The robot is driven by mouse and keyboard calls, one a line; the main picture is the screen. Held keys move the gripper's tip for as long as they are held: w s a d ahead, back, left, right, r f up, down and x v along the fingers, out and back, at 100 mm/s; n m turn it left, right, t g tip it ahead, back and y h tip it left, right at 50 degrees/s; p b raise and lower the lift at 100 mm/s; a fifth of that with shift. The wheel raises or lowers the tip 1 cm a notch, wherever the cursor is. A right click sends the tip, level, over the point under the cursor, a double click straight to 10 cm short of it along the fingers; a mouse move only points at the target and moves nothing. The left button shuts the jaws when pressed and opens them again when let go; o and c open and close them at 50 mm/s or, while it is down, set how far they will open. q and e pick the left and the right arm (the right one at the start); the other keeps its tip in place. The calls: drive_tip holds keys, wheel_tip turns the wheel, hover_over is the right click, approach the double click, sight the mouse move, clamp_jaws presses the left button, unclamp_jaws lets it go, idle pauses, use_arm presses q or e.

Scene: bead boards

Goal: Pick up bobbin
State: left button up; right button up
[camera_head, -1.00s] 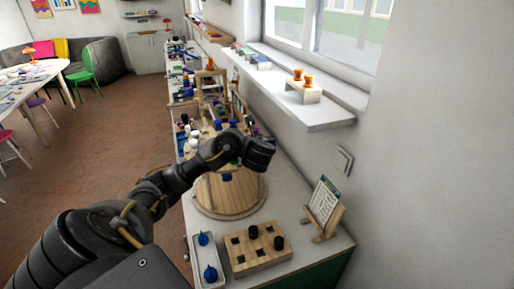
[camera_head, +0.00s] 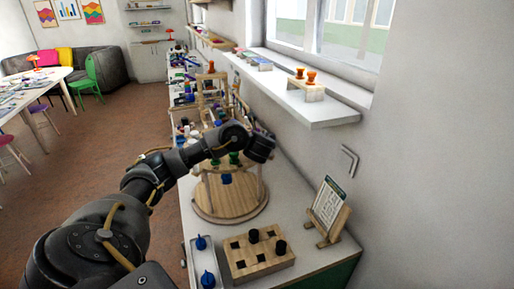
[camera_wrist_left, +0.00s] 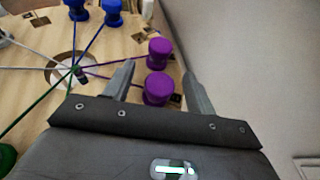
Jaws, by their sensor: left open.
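My left gripper is open in the left wrist view (camera_wrist_left: 158,70), over a round wooden board (camera_wrist_left: 40,75) with coloured cords running out from a central hole. A purple bobbin (camera_wrist_left: 156,88) shows between its two fingers, not gripped. A second purple bobbin (camera_wrist_left: 159,52) stands just beyond it. Two blue bobbins (camera_wrist_left: 114,12) (camera_wrist_left: 77,10) stand at the far edge, and a green one (camera_wrist_left: 6,157) is partly cut off at left. In the head view my left wrist (camera_head: 259,147) is above the round wooden stand (camera_head: 232,203); its fingers are hidden there. My right gripper is not in view.
A wooden block with square holes (camera_head: 258,262) holds two black pegs. A white tray with blue knobs (camera_head: 195,246) lies beside it. A card on a wooden easel (camera_head: 328,203) stands near the wall. A shelf (camera_head: 310,111) juts out above the counter's right side.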

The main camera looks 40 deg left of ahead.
use_arm(q)
drive_tip(key=shift+c, duration=0.2)
drive_tip(key=c, duration=1)
drive_tip(key=shift+c, duration=0.2)
drive_tip(key=shift+r+p, duration=0.3)
drive_tip(key=shift+r, duration=0.25)
wheel_tip(320, 180, up, 2)
drive_tip(key=shift+r+p, duration=0.1)
drive_tip(key=shift+p, duration=0.4)
drive_tip(key=s+d+r+p, duration=0.3)
drive_tip(key=s+r+p, duration=0.6)
drive_tip(key=s+p, duration=0.3)
drive_tip(key=shift+s+r+p, duration=0.3)
drive_tip(key=shift+s+p, duration=0.1)
drive_tip(key=shift+s, duration=0.45)
